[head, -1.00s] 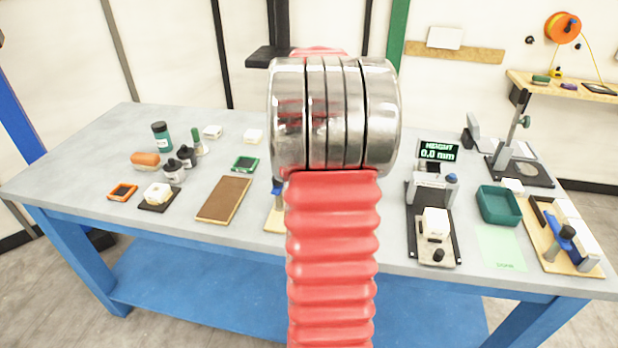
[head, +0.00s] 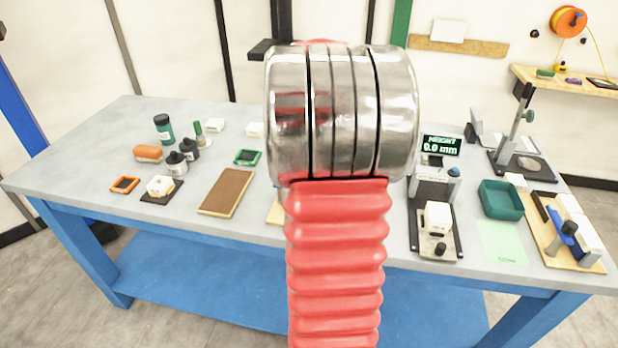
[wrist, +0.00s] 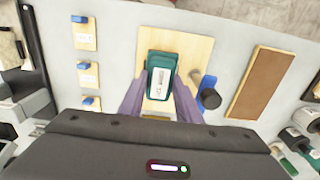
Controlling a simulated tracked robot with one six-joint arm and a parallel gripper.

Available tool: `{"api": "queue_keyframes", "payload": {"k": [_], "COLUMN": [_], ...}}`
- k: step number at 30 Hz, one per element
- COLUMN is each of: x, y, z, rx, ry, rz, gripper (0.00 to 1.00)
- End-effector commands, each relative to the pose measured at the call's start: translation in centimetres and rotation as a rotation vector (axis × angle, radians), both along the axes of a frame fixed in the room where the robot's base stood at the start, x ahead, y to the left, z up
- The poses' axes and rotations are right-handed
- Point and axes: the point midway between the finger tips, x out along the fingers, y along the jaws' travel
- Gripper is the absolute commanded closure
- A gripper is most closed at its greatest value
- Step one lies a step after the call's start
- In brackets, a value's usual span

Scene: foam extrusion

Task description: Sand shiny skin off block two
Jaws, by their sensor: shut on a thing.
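In the wrist view my gripper (wrist: 159,92) has its two purple fingers shut on a green block (wrist: 167,66) with a pale, lettered label on top. The green block is over a light wooden board (wrist: 201,53), beside a dark round knob with a blue part (wrist: 209,95). I cannot tell whether it touches anything beneath it, and what lies under it is hidden. In the head view my arm covers the gripper and most of this board (head: 275,213). I cannot tell which piece is block two.
A brown framed pad (head: 227,192) lies left of my arm, also in the wrist view (wrist: 263,82). Bottles (head: 164,128) and small pads stand further left. Right are a white block in a black fixture (head: 437,217), a height display (head: 441,146), a teal tray (head: 501,200) and a wooden rack (head: 553,255).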

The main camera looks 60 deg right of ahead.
Motion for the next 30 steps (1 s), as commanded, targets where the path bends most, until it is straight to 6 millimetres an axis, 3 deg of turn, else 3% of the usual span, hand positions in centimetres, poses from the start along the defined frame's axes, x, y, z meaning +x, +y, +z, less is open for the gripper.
{"api": "queue_keyframes", "payload": {"k": [11, 21, 30], "x": [-0.1, -0.8, -1.0], "y": [0.2, 1.9, 2.2], "z": [0.0, -0.2, -0.3], "rx": [-0.001, 0.0, 0.003], "ry": [0.0, 0.0, 0.003], "rz": [0.0, 0.001, 0.0], "gripper": [0.98, 0.98, 0.98]}}
